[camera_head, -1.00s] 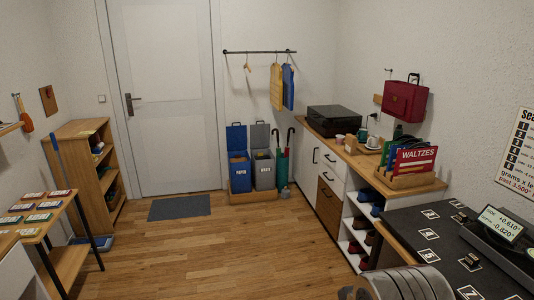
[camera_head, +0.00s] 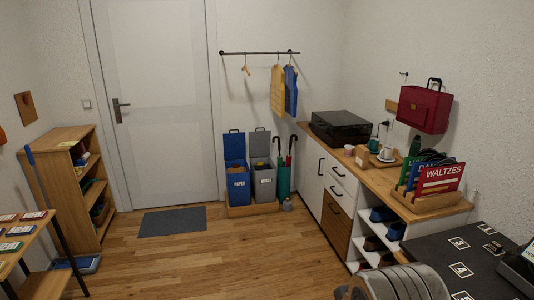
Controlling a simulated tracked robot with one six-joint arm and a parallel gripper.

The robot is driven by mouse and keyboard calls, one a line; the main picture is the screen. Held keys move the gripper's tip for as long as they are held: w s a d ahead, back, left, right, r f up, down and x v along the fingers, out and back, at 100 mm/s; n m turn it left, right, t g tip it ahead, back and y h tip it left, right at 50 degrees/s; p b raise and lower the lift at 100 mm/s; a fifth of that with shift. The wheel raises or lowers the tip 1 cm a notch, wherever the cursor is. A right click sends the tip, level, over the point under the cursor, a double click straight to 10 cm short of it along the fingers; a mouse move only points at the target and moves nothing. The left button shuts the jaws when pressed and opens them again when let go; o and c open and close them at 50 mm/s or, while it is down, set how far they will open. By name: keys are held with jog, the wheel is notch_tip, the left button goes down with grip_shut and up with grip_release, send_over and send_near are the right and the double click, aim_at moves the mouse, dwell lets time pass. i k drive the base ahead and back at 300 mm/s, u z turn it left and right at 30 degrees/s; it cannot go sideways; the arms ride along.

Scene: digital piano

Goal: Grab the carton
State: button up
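A small brown box (camera_head: 362,157), which looks like the carton, stands on the wooden top of the sideboard (camera_head: 436,205) along the right wall. It is upright, between a pinkish cup (camera_head: 349,150) and a white cup on a saucer (camera_head: 386,154). It is small in the view, so its details are unclear. A grey rounded part of my arm shows at the bottom edge, well short of the sideboard top. My gripper's fingers are not in view.
A wooden holder with a red "WALTZES" folder (camera_head: 441,178) stands at the sideboard's near end. A dark numbered table (camera_head: 450,250) is at lower right. A black case (camera_head: 341,127) lies at the far end. A shelf (camera_head: 70,180) stands left. The middle floor is clear.

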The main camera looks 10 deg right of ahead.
aim_at(362, 156)
jog(key=z, duration=0.15)
jog(key=i, duration=2.25)
jog(key=z, duration=0.45)
jog(key=i, duration=1.45)
jog(key=z, duration=0.2)
